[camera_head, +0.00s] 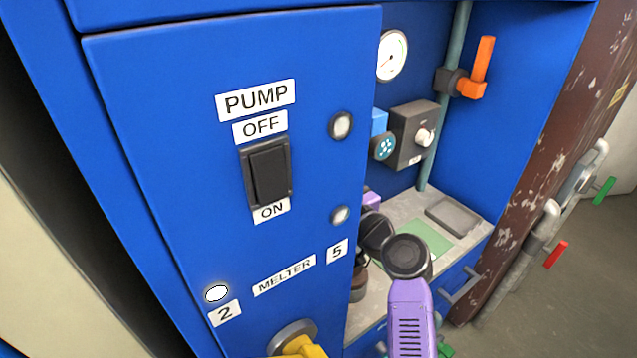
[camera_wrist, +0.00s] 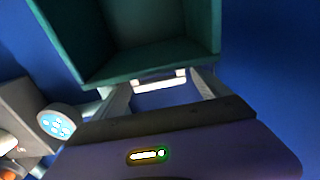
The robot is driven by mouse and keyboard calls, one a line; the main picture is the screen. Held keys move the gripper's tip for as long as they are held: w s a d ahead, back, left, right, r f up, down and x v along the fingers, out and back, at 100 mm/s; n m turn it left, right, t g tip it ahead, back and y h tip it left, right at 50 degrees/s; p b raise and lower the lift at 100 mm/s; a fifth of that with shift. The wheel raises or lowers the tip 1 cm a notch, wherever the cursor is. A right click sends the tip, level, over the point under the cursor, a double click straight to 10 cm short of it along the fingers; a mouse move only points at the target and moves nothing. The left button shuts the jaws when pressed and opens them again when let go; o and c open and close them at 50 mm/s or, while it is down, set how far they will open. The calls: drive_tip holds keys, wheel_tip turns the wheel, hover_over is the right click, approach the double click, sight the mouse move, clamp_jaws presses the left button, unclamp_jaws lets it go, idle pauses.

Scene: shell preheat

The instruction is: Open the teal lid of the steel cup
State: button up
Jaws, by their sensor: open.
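In the wrist view, a teal hollow box shape (camera_wrist: 150,66) with a dark inside fills the top, just beyond my fingers. I cannot tell whether it is the lid. My gripper (camera_wrist: 158,88) is open, its two pale fingers apart below the teal edge. A short whitish bar shows between the fingers; I cannot tell what it belongs to or whether they touch it. I cannot make out a steel cup in either view. In the head view, the blue panel and my purple arm hide my fingertips.
The blue cabinet panel (camera_head: 190,120) with the pump switch (camera_head: 268,175) stands close at left. In the recess are a gauge (camera_head: 392,55), a grey box (camera_head: 414,134), a round blue-faced knob (camera_head: 384,147), a pipe with an orange handle (camera_head: 482,66) and a grey worktop (camera_head: 408,204).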

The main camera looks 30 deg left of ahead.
clamp_jaws()
drive_tip(key=shift+d+f+b, duration=0.15)
drive_tip(key=shift+f+b, duration=0.05)
drive_tip(key=shift+b, duration=0.45)
drive_tip(key=shift+s+d+t+y+b, duration=0.1)
drive_tip(key=shift+d+t+y+b, duration=0.25)
drive_tip(key=shift+b, duration=0.85)
drive_tip(key=d+b, duration=0.1)
drive_tip(key=b, duration=0.3)
drive_tip(key=s+d+y+b, duration=0.1)
drive_tip(key=b, duration=0.3)
drive_tip(key=d+t+y+b, duration=0.1)
drive_tip(key=d+b, duration=0.1)
drive_tip(key=b, duration=0.2)
drive_tip(key=shift+s+r+y+b, duration=0.25)
drive_tip(key=shift+s+r+b, duration=0.05)
drive_tip(key=shift+s+b, duration=0.1)
drive_tip(key=shift+s+d+r+b, duration=0.1)
drive_tip(key=shift+d+r+b, duration=0.25)
drive_tip(key=shift+b, duration=0.55)
drive_tip(key=shift+d, duration=0.1)
